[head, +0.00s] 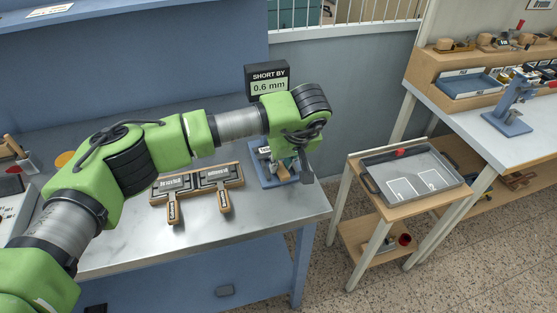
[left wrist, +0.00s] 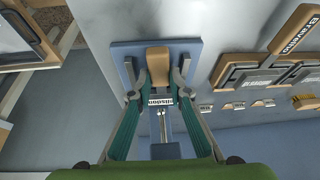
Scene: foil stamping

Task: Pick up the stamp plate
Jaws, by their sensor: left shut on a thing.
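My left gripper (head: 293,172) is at the blue stand (head: 268,179) on the right end of the metal bench. In the left wrist view my left gripper (left wrist: 161,76) has its two fingers closed on either side of a wooden handle (left wrist: 158,58). The handle is above the blue base (left wrist: 124,58), and a white label with partly hidden lettering shows between the fingers. I take the handle to be the stamp plate's; the plate itself is mostly hidden. Two other dark plates with wooden handles lie on a wooden rack (head: 154,193) to the left. My right gripper is out of view.
A black sign (head: 267,81) reading "SHORT BY 0.6 mm" stands behind my arm. To the right, a small wooden table holds a grey tray (head: 442,191) with white outlines. A floor gap separates it from the bench. Another workbench (head: 475,127) stands further right.

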